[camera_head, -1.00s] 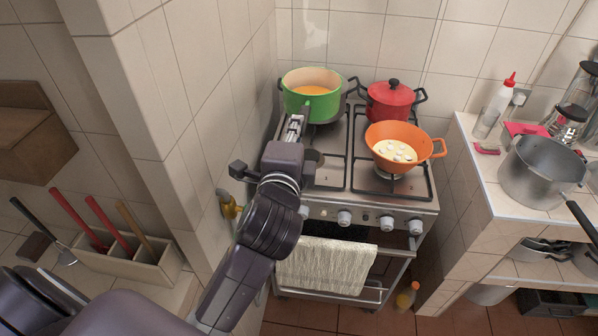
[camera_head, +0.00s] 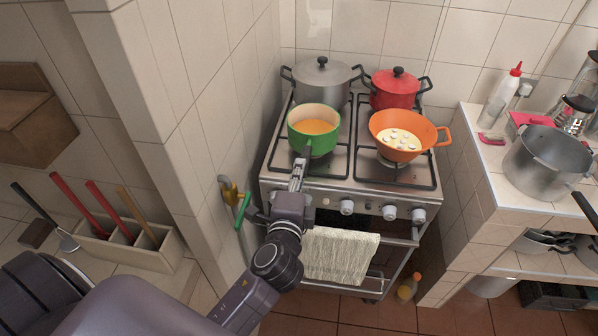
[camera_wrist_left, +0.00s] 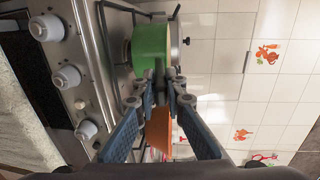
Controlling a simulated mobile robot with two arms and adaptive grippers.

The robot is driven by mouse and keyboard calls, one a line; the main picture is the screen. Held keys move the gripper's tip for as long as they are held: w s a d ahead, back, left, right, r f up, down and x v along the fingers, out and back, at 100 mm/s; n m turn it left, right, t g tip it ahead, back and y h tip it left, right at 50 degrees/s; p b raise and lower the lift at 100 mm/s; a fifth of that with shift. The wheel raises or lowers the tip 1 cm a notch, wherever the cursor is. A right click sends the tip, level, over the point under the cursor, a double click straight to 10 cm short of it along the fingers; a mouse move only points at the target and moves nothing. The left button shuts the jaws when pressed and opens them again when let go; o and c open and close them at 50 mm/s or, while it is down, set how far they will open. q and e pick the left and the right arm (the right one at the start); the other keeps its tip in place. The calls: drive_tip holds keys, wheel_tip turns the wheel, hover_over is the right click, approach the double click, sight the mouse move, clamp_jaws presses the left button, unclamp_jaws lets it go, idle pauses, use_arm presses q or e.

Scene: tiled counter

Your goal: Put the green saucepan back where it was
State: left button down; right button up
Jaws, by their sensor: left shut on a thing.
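The green saucepan (camera_head: 315,144) holds orange liquid and is at the front left burner of the stove (camera_head: 345,187). Its dark handle points toward me. My left gripper (camera_head: 300,168) is shut on that handle. In the left wrist view the green saucepan (camera_wrist_left: 151,44) is upper centre, with its handle between the fingers (camera_wrist_left: 160,88). I cannot tell whether the pan's bottom touches the burner grate. My right gripper is not in view.
A lidded grey pot (camera_head: 322,84) stands on the back left burner, close behind the saucepan. A tiled wall (camera_head: 245,110) is close on the left.

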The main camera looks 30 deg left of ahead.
use_arm(q)
drive_tip(key=c, duration=2)
unclamp_jaws()
drive_tip(key=shift+s, duration=0.1)
drive_tip(key=shift+b+v, duration=1.9)
drive_tip(key=shift+v, duration=4.1)
